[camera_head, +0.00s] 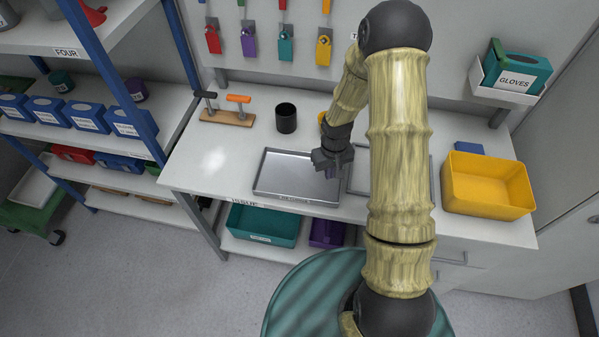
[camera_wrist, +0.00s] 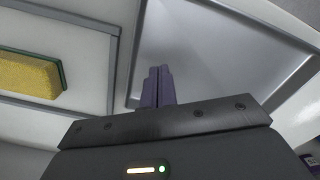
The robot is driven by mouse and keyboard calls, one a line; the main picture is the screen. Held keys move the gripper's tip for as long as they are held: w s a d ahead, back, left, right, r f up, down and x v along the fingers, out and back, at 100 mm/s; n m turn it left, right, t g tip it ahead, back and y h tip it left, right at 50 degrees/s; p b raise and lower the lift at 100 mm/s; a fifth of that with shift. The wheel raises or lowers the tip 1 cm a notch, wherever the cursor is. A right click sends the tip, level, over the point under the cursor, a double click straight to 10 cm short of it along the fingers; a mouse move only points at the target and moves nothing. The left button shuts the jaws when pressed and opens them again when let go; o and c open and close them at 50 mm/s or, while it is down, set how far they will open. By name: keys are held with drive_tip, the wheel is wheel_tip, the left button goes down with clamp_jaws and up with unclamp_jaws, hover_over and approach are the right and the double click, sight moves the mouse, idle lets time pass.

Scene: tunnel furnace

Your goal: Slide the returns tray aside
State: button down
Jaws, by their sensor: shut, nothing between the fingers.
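The returns tray is a shallow silver-grey metal tray (camera_head: 285,172) lying flat near the front of the white worktop, with lettering on its front edge too small to read surely. It also shows in the wrist view (camera_wrist: 215,50), its rim running beside the fingers. My gripper (camera_head: 329,172) is at the tray's right end, pointing down. In the wrist view its purple-grey fingers (camera_wrist: 158,72) are together and empty, seen just inside the near rim. I cannot tell whether they touch the tray.
A grey rectangular frame (camera_wrist: 88,95) lies beside the tray, with a yellow, green-edged block (camera_wrist: 32,75) within it. A black cup (camera_head: 286,118) and a wooden stand (camera_head: 227,117) are behind the tray. A yellow bin (camera_head: 487,187) stands right. Worktop left of the tray is clear.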

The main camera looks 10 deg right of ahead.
wheel_tip(320, 180, up, 6)
drive_tip(key=p, duration=0.4)
drive_tip(key=shift+d, duration=0.15)
idle(0.3)
drive_tip(key=s+r+m+t, duration=0.1)
drive_tip(key=s+r, duration=0.5)
drive_tip(key=r, duration=0.4)
drive_tip(key=s+r+m+t, duration=0.1)
drive_tip(key=s+r, duration=0.6)
drive_tip(key=r, duration=0.3)
drive_tip(key=shift+s+a+t, duration=0.2)
drive_tip(key=shift+t, duration=0.1)
